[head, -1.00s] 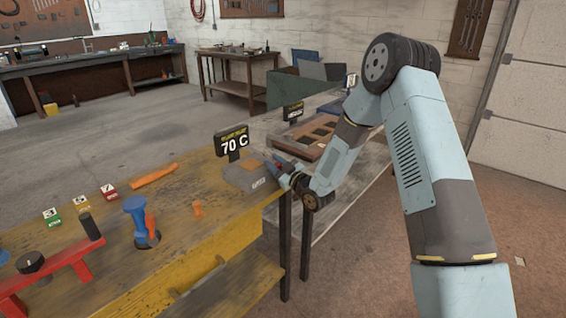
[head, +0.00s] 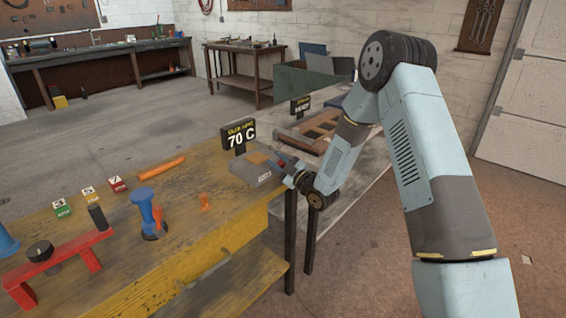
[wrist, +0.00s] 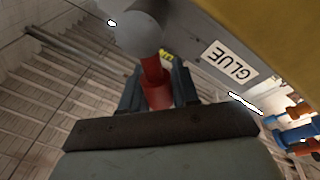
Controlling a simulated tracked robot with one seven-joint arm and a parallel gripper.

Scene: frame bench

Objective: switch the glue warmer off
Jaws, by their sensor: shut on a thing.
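The glue warmer (head: 250,174) is a grey box at the right end of the yellow-edged bench. A black sign (head: 239,137) reading 70 C stands behind it. In the wrist view its grey side bears an upside-down GLUE label (wrist: 229,62). A red lever (wrist: 151,68) sticks out from a round grey pivot (wrist: 139,34) on the warmer. My gripper (wrist: 157,88) is shut on the red lever, with a dark finger on each side. In the head view my gripper (head: 287,168) is at the warmer's right end, and the lever is mostly hidden there.
A second bench with a wooden tray (head: 312,132) and another black sign (head: 300,105) lies behind my arm. On the near bench are a blue tool (head: 145,207), an orange stick (head: 162,167), numbered blocks (head: 89,193) and a red stand (head: 60,262).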

